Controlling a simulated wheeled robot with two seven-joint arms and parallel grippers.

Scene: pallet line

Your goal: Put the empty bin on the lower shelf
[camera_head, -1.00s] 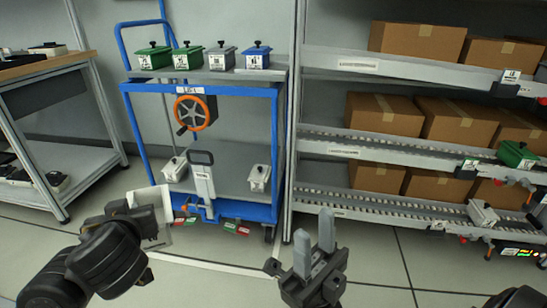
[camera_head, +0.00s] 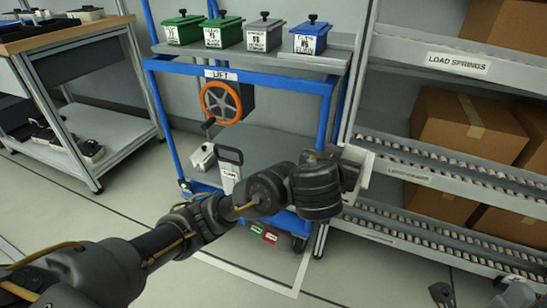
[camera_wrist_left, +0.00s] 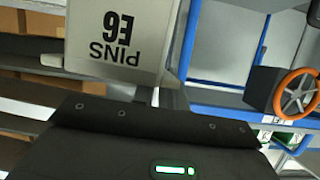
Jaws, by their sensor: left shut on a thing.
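The pale grey bin (camera_head: 360,174) is in my left gripper (camera_head: 347,172), in front of the cart's right post in the head view. In the left wrist view the bin (camera_wrist_left: 112,40) fills the top left, its "PINS E6" label upside down. Its inside is not visible. The cart's lower shelf (camera_head: 272,146) is grey with a blue frame; my arm hides its right part. A pale bin (camera_head: 203,158) stands at its left. A dark piece at the bottom right of the head view may be my right gripper (camera_head: 440,293); its jaws are not clear.
Green, grey and blue lidded bins stand on the cart's top shelf (camera_head: 310,57). A roller rack (camera_head: 400,178) with cartons is close on the right. A workbench (camera_head: 75,32) stands left.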

